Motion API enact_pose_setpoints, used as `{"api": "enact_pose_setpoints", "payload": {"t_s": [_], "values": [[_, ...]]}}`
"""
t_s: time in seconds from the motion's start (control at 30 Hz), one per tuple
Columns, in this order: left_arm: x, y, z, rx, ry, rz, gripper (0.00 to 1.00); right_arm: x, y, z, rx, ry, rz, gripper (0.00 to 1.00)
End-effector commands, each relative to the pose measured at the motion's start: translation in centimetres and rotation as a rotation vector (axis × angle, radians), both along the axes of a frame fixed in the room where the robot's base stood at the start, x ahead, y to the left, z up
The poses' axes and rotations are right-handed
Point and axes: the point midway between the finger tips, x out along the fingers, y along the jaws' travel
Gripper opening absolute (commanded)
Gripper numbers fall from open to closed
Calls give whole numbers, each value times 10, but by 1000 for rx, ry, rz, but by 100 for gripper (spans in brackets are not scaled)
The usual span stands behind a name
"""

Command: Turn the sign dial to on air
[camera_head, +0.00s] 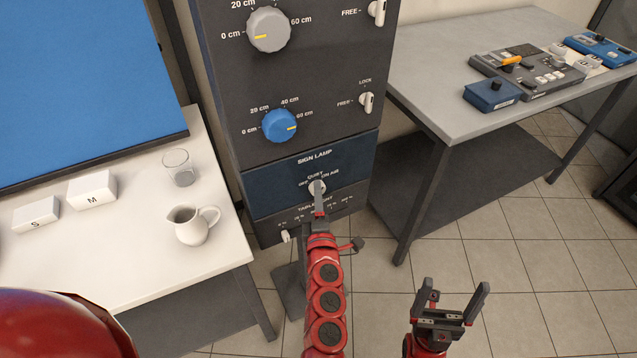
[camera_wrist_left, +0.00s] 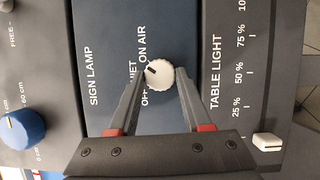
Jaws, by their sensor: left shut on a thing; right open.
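The sign dial is a small white round knob on the dark blue SIGN LAMP panel (camera_head: 265,182). The dial (camera_wrist_left: 162,76) shows in the left wrist view between my left gripper's fingertips. Its black mark faces the upper left there, around QUIET and toward the ON AIR side; the exact setting is hard to tell. Labels OFF, QUIET and ON AIR surround it, partly covered by the fingers. My left gripper (camera_head: 318,188) is shut on the dial. My right gripper (camera_head: 452,296) is open and empty, low over the tiled floor.
Above are a blue dial (camera_head: 279,125) and a grey dial (camera_head: 269,30). Below is a TABLE LIGHT slider (camera_wrist_left: 268,142). A white table (camera_head: 225,250) at left holds a pitcher (camera_head: 192,225), a glass (camera_head: 180,168) and blocks. A grey table (camera_head: 430,85) stands right.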

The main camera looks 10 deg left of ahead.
Motion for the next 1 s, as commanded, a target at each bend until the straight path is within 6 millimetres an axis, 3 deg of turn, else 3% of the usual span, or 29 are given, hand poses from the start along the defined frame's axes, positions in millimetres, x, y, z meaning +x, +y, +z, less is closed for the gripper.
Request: {"api": "enact_pose_setpoints", "payload": {"t_s": [0.03,0.33,1.0], "values": [[0,1,8,26,22,1,0,0,0,15,0,0,0,90],[0,-1,5,152,114,-2,0,0,0,42,0,0,0,90],[0,-1,2,199,146,-1,0,0,0,50,0,0,0,90]]}}
